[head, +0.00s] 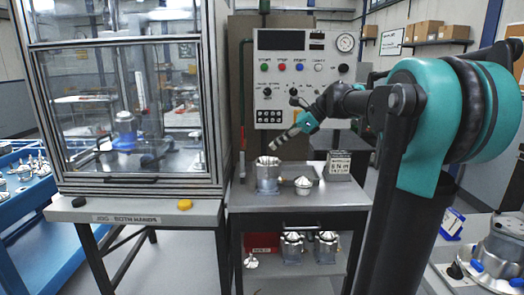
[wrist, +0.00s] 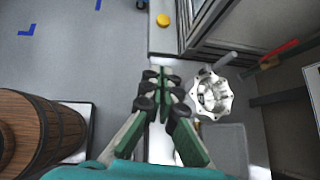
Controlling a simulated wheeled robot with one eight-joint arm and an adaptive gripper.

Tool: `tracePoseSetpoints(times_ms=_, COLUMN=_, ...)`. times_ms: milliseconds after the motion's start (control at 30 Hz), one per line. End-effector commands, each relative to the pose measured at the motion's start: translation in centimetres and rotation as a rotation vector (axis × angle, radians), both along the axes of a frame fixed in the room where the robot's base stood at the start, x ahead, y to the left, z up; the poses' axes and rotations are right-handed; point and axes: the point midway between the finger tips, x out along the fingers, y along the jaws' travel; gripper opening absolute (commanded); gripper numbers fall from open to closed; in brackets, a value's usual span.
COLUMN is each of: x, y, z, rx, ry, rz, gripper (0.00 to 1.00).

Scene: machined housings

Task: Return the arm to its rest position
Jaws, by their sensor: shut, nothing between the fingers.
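My gripper (head: 274,145) hangs in the air over the small metal bench in the head view, at the end of my arm reaching in from the right. In the wrist view its green and black fingers (wrist: 164,76) are together with nothing between them. A silver machined housing (head: 267,176) stands upright on the bench below the gripper, apart from it. In the wrist view, a silver flanged part (wrist: 214,95) lies to the right of the fingers, clear of them.
A control panel (head: 300,80) rises behind. More housings sit on the lower shelf.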

Motion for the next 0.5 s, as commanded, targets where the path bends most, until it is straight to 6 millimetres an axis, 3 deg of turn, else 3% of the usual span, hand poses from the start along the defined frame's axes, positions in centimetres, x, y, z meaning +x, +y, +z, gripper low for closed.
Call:
tracePoseSetpoints(times_ms=267, x=-2.4, y=-1.1, z=-5.2, rx=-0.133, ry=-0.148, rz=0.116, gripper=0.00)
tracePoseSetpoints(times_ms=500, x=-6.4, y=-3.2, z=-12.5, rx=-0.336, ry=-0.354, rz=0.320, gripper=0.00)
